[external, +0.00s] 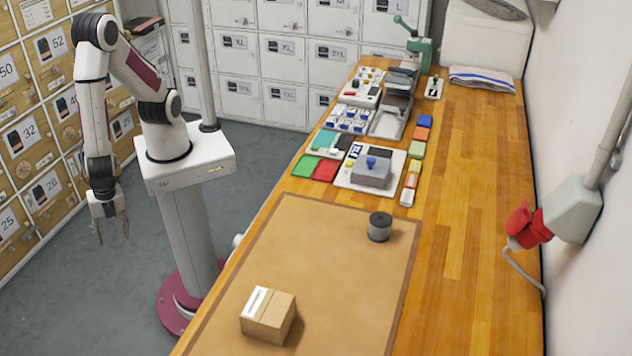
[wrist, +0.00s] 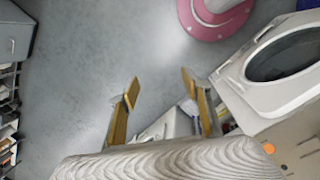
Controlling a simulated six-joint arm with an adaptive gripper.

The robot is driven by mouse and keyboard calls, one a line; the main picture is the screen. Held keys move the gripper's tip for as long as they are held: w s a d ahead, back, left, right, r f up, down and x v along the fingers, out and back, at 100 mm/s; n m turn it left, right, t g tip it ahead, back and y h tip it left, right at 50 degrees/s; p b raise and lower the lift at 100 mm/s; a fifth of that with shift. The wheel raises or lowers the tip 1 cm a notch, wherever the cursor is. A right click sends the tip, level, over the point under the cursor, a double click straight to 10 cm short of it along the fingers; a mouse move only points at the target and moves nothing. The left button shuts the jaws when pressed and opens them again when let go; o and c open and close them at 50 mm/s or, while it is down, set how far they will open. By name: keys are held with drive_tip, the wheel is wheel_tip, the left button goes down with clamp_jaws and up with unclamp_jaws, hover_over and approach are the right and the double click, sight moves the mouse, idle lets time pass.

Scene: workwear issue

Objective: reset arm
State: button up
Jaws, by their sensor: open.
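My gripper (external: 111,228) hangs at the end of my arm, pointing down over the grey floor to the left of my pedestal. In the wrist view my gripper (wrist: 160,82) shows its two fingers apart with nothing between them. My arm is folded up and over, with its forearm hanging down close to the drawer wall on the left. The gripper is clear of the workbench (external: 455,230) and touches nothing that I can see.
A cardboard box (external: 268,315) and a dark spool (external: 380,227) stand on the brown mat (external: 320,260). Trays and coloured blocks fill the bench's far part. Numbered drawers (external: 25,128) stand close left of my arm; lockers (external: 285,55) line the back.

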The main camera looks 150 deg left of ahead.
drive_tip(key=s+a+r+t+y, duration=0.1)
drive_tip(key=a+r+t, duration=0.2)
drive_tip(key=a+r, duration=0.9)
drive_tip(key=s+a+r+m+t, duration=0.1)
drive_tip(key=a+r+t, duration=0.3)
drive_tip(key=a+r, duration=0.8)
wheel_tip(320, 180, up, 7)
drive_tip(key=shift+s+a+f+y, duration=0.15)
drive_tip(key=shift+a+y, duration=0.25)
